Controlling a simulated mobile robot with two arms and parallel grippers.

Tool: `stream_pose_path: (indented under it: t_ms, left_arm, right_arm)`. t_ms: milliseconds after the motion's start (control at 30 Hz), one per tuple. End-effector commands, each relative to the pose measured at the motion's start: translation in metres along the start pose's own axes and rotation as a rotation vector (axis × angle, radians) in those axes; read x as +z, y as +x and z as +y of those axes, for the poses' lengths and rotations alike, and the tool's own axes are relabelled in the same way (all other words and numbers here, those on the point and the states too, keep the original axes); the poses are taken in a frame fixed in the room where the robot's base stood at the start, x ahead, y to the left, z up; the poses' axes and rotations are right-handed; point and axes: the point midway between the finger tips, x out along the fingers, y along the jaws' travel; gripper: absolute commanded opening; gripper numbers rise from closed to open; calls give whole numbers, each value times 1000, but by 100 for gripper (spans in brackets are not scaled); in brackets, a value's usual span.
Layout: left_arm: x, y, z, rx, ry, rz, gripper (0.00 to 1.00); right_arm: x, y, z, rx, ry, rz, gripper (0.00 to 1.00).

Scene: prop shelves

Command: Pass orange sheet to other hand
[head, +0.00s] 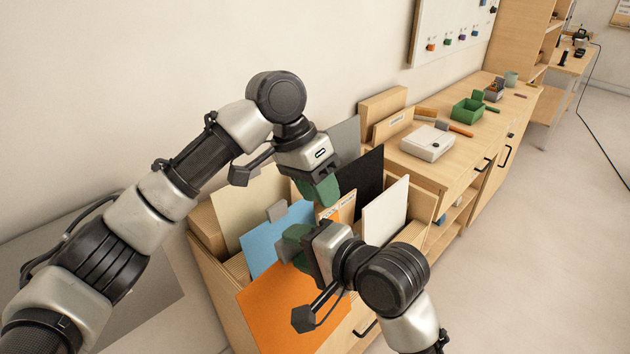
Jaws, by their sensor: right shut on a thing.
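The orange sheet (280,312) hangs tilted at the front of the wooden sheet rack. My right gripper (292,243) has green fingers shut at the sheet's upper edge; its wrist covers the sheet's upper right part. My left gripper (320,190) is just above and slightly right of the right one, green fingers pointing down, apart from the orange sheet. I see its fingers from the side and cannot tell their gap. It appears to hold nothing.
The rack (212,275) holds a blue sheet (262,242), a cream sheet (240,205), a black sheet (362,175) and a white sheet (386,212) close around the grippers. A wooden counter (470,150) with a white box (427,142) and green bin (467,110) stands behind right.

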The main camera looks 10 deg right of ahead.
Motion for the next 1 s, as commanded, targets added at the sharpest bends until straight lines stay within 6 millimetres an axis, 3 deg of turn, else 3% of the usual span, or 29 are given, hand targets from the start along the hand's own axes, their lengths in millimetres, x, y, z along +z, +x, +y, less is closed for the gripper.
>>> stream_pose_path:
  t_ms: [267,433,1000]
  left_arm:
    - [-4,-9,-6,-149,-98,-166,33]
    - [-2,-2,-10,-165,-114,-185,33]
    - [17,91,-24,-163,-112,-184,33]
  right_arm:
    - [0,0,0,-1,0,0,2]
    - [0,0,0,-1,0,0,2]
    - [0,0,0,-1,0,0,2]
